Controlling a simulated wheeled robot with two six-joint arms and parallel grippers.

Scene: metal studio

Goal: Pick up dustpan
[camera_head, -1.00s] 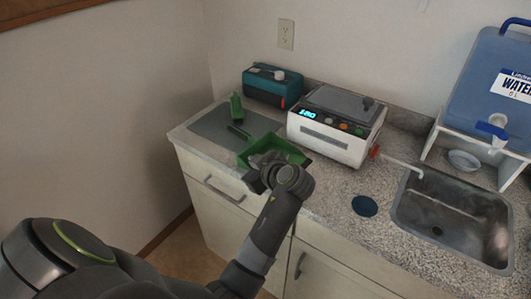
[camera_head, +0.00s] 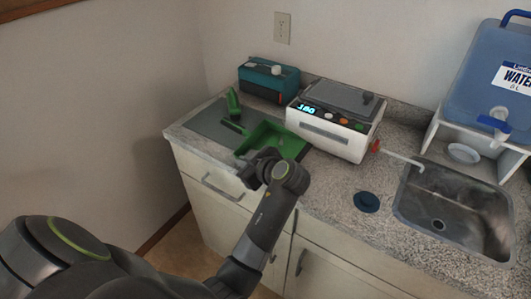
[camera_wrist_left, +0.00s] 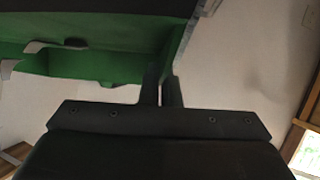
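The green dustpan (camera_head: 281,138) is at the left end of the counter, its open tray facing up. A green upright part (camera_head: 233,103) stands at its back left; whether it belongs to the dustpan is unclear. My left gripper (camera_head: 262,165) is at the near edge of the tray and hides part of it. In the left wrist view the green wall of the dustpan (camera_wrist_left: 178,48) runs down to my fingers (camera_wrist_left: 161,88), which are close together on its edge. I cannot tell whether the dustpan touches the counter. My right gripper is not in view.
A white device (camera_head: 325,137) with a lit display stands right of the dustpan, with a teal box (camera_head: 266,80) behind. A grey mat (camera_head: 207,123) lies at the left. A dark blue disc (camera_head: 366,202), a sink (camera_head: 455,205) and a water jug (camera_head: 492,75) are farther right.

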